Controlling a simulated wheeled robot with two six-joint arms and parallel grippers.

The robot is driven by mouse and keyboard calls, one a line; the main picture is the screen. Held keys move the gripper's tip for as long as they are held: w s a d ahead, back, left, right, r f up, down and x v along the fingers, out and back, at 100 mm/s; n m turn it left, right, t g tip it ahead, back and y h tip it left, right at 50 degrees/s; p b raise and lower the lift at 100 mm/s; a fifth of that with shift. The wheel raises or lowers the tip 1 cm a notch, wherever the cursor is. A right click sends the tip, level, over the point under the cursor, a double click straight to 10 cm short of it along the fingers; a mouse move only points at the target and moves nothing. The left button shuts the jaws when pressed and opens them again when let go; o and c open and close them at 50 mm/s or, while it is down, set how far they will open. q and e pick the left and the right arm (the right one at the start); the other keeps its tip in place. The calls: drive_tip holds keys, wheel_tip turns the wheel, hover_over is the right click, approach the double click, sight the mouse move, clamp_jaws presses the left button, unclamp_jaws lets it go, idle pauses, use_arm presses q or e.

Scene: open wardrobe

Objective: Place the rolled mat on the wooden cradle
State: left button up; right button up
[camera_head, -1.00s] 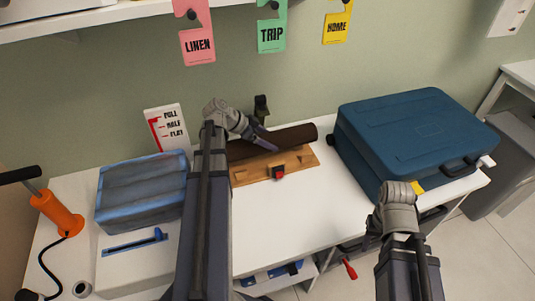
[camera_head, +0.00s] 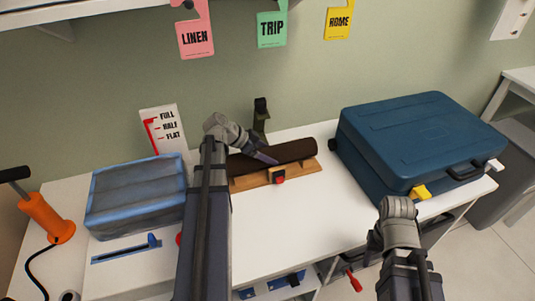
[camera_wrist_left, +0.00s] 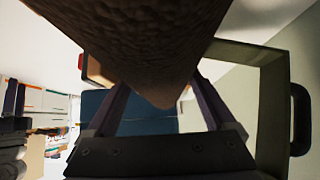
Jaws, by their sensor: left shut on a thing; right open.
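The rolled mat (camera_head: 298,150) is a dark brown roll lying lengthwise over the wooden cradle (camera_head: 308,170), a tan board with a red knob at its front. The mat looks level with the cradle's top; I cannot tell whether it bears on it fully. My left gripper (camera_head: 268,157) is shut on the mat near its middle. In the left wrist view the mat (camera_wrist_left: 150,40) fills the top, between the fingers of my left gripper (camera_wrist_left: 160,108). My right gripper (camera_head: 378,240) is open and empty at the front right, its fingers mostly hidden by its arm.
A blue suitcase (camera_head: 415,135) stands right of the cradle. A grey-blue fabric box (camera_head: 135,195) stands left, below a FULL/HALF/FLAT sign (camera_head: 165,130). An orange pump (camera_head: 47,217) is at far left. A dark upright post (camera_head: 261,115) stands behind the mat. The white tabletop (camera_head: 285,220) in front is clear.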

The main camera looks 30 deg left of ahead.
use_arm(q)
drive_tip(key=shift+f, duration=0.25)
drive_tip(key=o, duration=1.5)
drive_tip(key=shift+r, duration=0.1)
drive_tip(key=shift+r, duration=0.25)
drive_tip(key=p+v, duration=0.5)
drive_tip(key=v, duration=0.2)
drive_tip(key=shift+w+d+p, duration=0.1)
drive_tip(key=shift+p, duration=0.2)
drive_tip(key=shift+s+a+r, duration=0.25)
drive_tip(key=shift+s, duration=0.05)
